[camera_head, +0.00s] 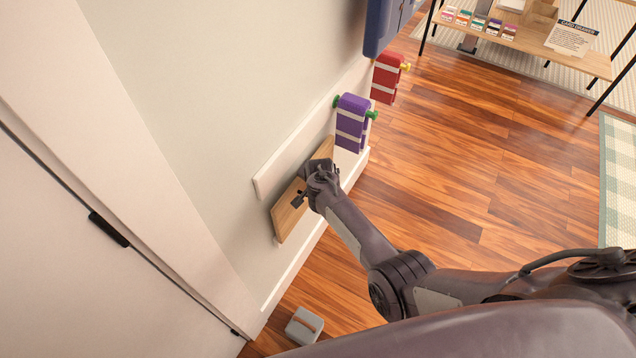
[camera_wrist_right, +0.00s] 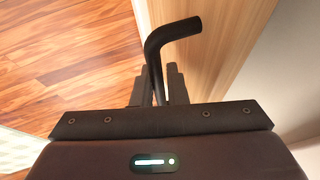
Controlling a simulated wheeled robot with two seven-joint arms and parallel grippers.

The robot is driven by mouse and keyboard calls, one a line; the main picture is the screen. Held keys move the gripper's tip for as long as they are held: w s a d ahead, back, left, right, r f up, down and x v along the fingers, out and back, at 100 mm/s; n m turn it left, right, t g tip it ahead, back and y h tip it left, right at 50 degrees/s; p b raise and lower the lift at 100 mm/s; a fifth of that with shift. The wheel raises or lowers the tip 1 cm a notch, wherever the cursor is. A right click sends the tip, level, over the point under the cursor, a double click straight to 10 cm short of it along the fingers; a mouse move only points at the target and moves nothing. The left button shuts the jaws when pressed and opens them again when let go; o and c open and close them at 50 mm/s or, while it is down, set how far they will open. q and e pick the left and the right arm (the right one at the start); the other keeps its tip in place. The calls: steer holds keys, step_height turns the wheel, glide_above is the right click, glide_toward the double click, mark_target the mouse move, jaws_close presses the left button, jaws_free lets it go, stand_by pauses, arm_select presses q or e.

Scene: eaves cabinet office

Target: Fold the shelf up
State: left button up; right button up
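The shelf is a pale wooden panel (camera_head: 287,216) at the left wall in the head view, just below a white wall rail. Its exact tilt is hard to tell. My right gripper (camera_head: 312,183) is at the shelf's right side and hides part of it. In the right wrist view the wooden panel (camera_wrist_right: 222,50) fills the upper right. A black bent rod (camera_wrist_right: 160,48) rises in front of my right gripper's dark fingers (camera_wrist_right: 158,90). Whether the fingers are shut on the rod is unclear. My left gripper is not in view.
A purple striped bundle (camera_head: 352,120) and a red one (camera_head: 387,78) hang on the wall beyond the shelf. A small grey box (camera_head: 304,326) is on the floor by the wall. A wooden table (camera_head: 530,38) stands at the back right. The wooden floor (camera_head: 460,150) between is clear.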

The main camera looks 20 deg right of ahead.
steer(key=shift+o, duration=0.6)
steer(key=shift+w+a, duration=0.15)
steer(key=shift+r, duration=0.1)
steer(key=shift+r, duration=0.2)
steer(key=p+v, duration=0.2)
steer(key=v, duration=0.5)
steer(key=shift+s, duration=0.2)
steer(key=shift+r, duration=0.1)
